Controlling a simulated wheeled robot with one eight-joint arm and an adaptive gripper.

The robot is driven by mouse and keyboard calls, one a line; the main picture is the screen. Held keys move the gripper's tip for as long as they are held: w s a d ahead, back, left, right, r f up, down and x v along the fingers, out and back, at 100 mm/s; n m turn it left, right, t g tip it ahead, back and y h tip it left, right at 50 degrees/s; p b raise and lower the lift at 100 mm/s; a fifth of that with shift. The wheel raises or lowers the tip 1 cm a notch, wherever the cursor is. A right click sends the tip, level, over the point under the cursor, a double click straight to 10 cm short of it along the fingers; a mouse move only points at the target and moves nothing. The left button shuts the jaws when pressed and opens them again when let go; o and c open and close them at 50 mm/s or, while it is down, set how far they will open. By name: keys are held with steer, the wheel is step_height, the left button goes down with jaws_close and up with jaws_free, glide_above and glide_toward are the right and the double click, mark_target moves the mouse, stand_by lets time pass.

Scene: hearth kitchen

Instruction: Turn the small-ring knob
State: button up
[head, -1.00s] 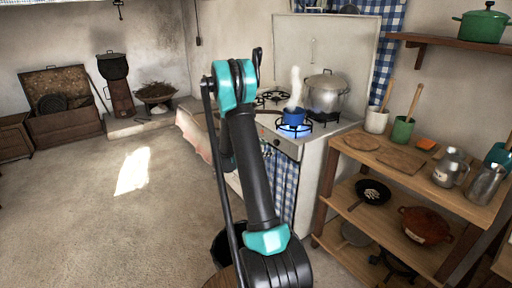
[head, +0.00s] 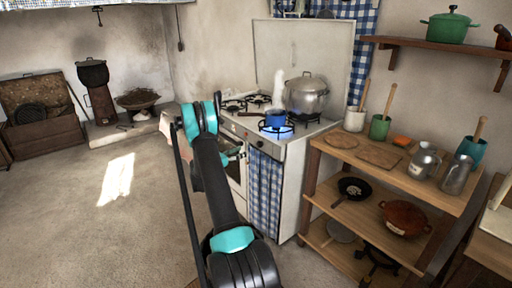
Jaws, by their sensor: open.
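The white stove (head: 292,152) stands against the wall right of centre, with its front panel facing left. A small dark knob (head: 259,144) shows on that panel; which ring it serves cannot be told. A blue saucepan (head: 275,118) sits on the front right ring, over a blue flame (head: 284,129), with white steam above it. My gripper (head: 238,153) shows small beyond my arm, in front of the stove below the panel. It is open and looks empty. My arm hides part of the stove's left front, and any contact is unclear.
A big lidded steel pot (head: 306,96) stands on the back right ring. A blue checked curtain (head: 265,190) hangs below the panel. A wooden shelf unit (head: 400,178) stands at the right. The floor at left is clear.

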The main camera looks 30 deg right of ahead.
mark_target(258, 145)
steer(key=d, duration=0.7)
steer(key=w+d, duration=0.1)
steer(key=d, duration=0.3)
steer(key=shift+d, duration=0.2)
steer(key=shift+s, duration=0.1)
steer(key=c, duration=1.2)
